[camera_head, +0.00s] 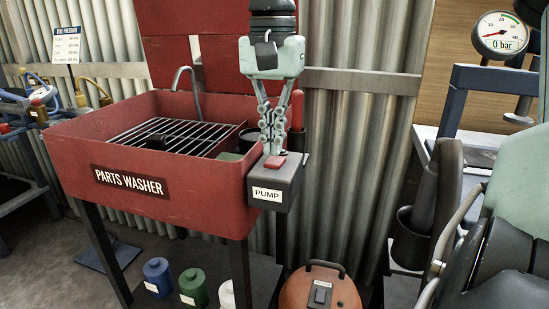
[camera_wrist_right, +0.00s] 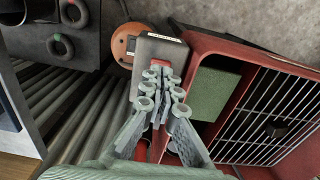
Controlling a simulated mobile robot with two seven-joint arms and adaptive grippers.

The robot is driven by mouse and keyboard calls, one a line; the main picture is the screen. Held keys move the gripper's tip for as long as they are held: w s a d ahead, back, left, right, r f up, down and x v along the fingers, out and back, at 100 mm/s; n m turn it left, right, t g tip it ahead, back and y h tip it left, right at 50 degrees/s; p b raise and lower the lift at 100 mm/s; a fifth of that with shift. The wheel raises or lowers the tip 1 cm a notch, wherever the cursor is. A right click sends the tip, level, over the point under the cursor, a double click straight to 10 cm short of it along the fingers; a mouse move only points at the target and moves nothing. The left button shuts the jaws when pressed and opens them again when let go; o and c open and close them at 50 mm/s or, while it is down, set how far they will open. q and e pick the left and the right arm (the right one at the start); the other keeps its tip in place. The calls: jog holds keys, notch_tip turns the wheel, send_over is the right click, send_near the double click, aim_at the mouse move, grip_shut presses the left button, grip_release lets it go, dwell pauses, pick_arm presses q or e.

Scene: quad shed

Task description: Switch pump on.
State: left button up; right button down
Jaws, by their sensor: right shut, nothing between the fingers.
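The pump box (camera_head: 282,187) is a dark grey box labelled PUMP, fixed at the right front corner of the red parts washer (camera_head: 160,207). A small red switch (camera_head: 275,162) sits on its top. My right gripper (camera_head: 271,151) points down with its fingers shut and empty, and its tips are right at or just above the switch. Whether they touch it I cannot tell. In the right wrist view the shut fingertips (camera_wrist_right: 161,72) lie over the pump box (camera_wrist_right: 157,50) and partly hide the red switch. My left gripper is not in view.
A wire rack (camera_head: 170,137) lies in the washer basin, with a thin spout (camera_head: 187,85) behind. A red-handled tool (camera_head: 297,110) stands close beside my right fingers. An orange canister (camera_head: 320,290) stands below. A pressure gauge (camera_head: 501,33) is at upper right.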

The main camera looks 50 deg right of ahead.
aim_at(273, 163)
jog(key=shift+f+b, duration=0.6)
jog(key=shift+f, duration=0.45)
jog(key=shift+r, duration=0.1)
dwell(0.3)
notch_tip(273, 163, up, 7)
jog(key=p, duration=0.6)
dwell(0.7)
